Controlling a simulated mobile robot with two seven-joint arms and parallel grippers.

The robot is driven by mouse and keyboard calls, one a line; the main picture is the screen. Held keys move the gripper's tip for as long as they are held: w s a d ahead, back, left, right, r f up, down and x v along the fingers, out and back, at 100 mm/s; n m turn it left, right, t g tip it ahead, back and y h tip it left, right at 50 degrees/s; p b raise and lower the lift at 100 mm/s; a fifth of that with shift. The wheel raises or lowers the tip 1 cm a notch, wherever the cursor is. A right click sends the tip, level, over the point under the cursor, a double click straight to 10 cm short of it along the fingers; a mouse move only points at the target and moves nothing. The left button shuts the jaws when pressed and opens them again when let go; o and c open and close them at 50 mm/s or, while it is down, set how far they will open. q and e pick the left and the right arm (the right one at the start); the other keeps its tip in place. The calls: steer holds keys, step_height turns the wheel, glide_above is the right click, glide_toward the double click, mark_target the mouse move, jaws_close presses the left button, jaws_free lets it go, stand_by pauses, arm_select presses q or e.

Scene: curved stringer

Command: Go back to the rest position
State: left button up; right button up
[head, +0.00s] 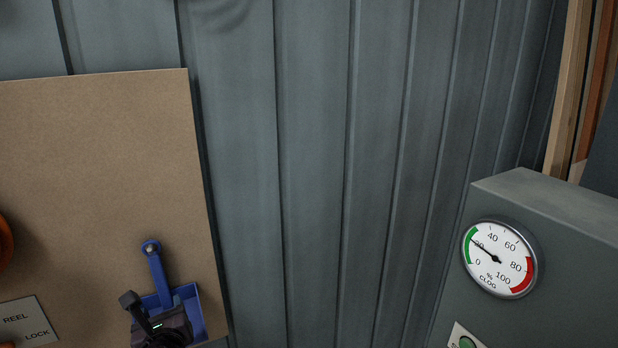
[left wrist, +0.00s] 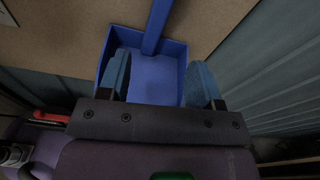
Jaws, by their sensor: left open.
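My left gripper (left wrist: 159,76) is open, with its two blue fingers spread apart and nothing held between them. It faces a blue scoop-like pan (left wrist: 153,80) with raised walls; whether the fingers touch it cannot be told. In the head view the pan's long handle (head: 158,276) hangs from its top end on a brown board. Dark parts of my left wrist cover much of the pan's lower part there. My right gripper is not in view.
The brown board (head: 95,160) is on a grey ribbed wall (head: 310,170). A "REEL LOCK" label (head: 27,322) is at lower left. A grey cabinet (head: 570,240) with a round clog gauge (head: 500,259) stands at right; its needle reads near 20. Timber (head: 568,90) stands behind it.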

arm_select(q)
steer(key=s+d+f+n+t+h+b, duration=0.1)
steer(key=s+d+f+n+h, duration=0.25)
steer(key=n, duration=0.75)
steer(key=s+d+f+n+h, duration=0.1)
steer(key=d+f+n+h, duration=0.35)
steer(key=n, duration=0.65)
steer(key=s+a+f+n+g+b, duration=0.1)
steer(key=s+a+f+n+g, duration=0.2)
steer(key=s+f, duration=1.2)
steer(key=shift+s+n, duration=0.55)
steer(key=shift+n, duration=0.65)
steer(key=shift+a+f, duration=0.1)
